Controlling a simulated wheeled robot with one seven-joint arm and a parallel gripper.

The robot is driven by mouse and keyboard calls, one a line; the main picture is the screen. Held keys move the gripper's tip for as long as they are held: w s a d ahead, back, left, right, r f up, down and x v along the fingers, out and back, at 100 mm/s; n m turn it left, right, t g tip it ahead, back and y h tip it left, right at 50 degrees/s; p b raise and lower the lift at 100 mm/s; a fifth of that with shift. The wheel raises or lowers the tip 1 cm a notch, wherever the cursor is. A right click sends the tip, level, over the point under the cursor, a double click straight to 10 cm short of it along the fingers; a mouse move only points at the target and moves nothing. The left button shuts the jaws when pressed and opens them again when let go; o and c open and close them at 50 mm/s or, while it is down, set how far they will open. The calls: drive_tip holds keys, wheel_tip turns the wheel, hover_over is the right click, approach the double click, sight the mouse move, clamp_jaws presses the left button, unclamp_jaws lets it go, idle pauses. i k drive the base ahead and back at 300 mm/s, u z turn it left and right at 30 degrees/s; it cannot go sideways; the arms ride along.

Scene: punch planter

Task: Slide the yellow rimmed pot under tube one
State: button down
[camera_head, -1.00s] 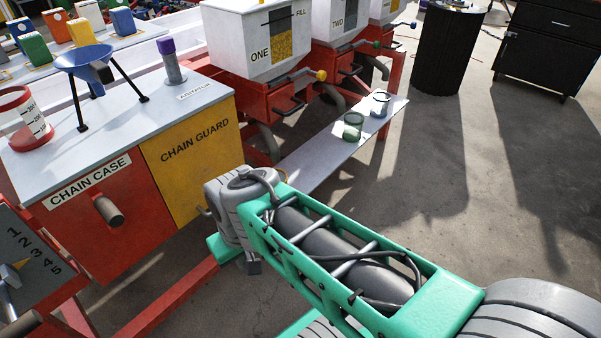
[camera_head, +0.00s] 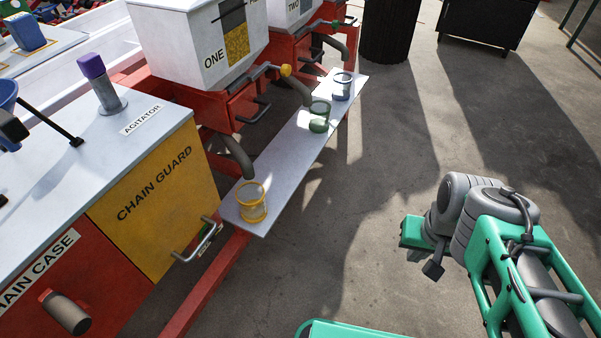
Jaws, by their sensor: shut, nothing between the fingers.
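The yellow rimmed pot (camera_head: 252,208), see-through with yellow rims, stands upright on the near end of the pale shelf (camera_head: 277,160). The grey bent tube one (camera_head: 237,158) comes down below the hopper marked ONE (camera_head: 204,45). Its lower end shows just behind the pot's rim; I cannot tell whether the pot's mouth is under it. My teal and grey arm is at the right, well apart from the pot.
A green rimmed pot (camera_head: 319,118) and a bluish rimmed pot (camera_head: 342,86) stand farther along the shelf. A metal handle (camera_head: 199,240) juts from the yellow chain guard (camera_head: 152,205) left of the pot. Open floor lies between shelf and arm.

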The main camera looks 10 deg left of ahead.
sight(250, 195)
drive_tip(key=z, duration=0.1)
drive_tip(key=i, duration=3.4)
drive_tip(key=z, duration=5.95)
